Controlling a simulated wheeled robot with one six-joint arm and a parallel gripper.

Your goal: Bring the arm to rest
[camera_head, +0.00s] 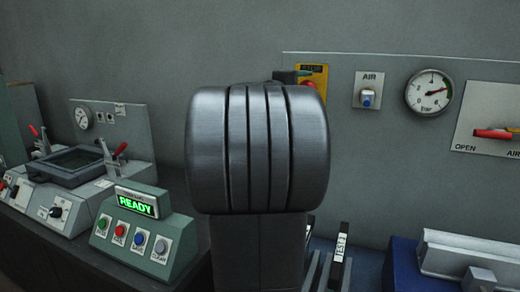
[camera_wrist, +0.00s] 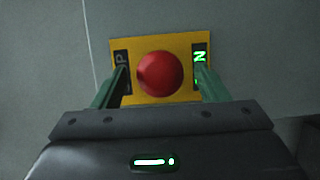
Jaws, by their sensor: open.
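My arm (camera_head: 258,150) stands large in the middle of the head view and hides what is behind it. In the wrist view my gripper (camera_wrist: 160,82) is open, with one green finger on each side of a red round button (camera_wrist: 160,73). The button sits on a yellow plate (camera_wrist: 160,43) on the wall panel. Nothing is held between the fingers. I cannot tell whether the fingers touch the plate. In the head view part of a yellow plate (camera_head: 316,76) shows behind my arm's upper right; the gripper itself is mostly hidden there.
A panel to the right carries an AIR switch (camera_head: 368,98), a gauge (camera_head: 429,92) and a red-handled valve (camera_head: 493,134). A green button box (camera_head: 145,235) reading READY and a fixture with red-handled clamps (camera_head: 75,165) stand left. A blue vise-like block (camera_head: 405,265) is lower right.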

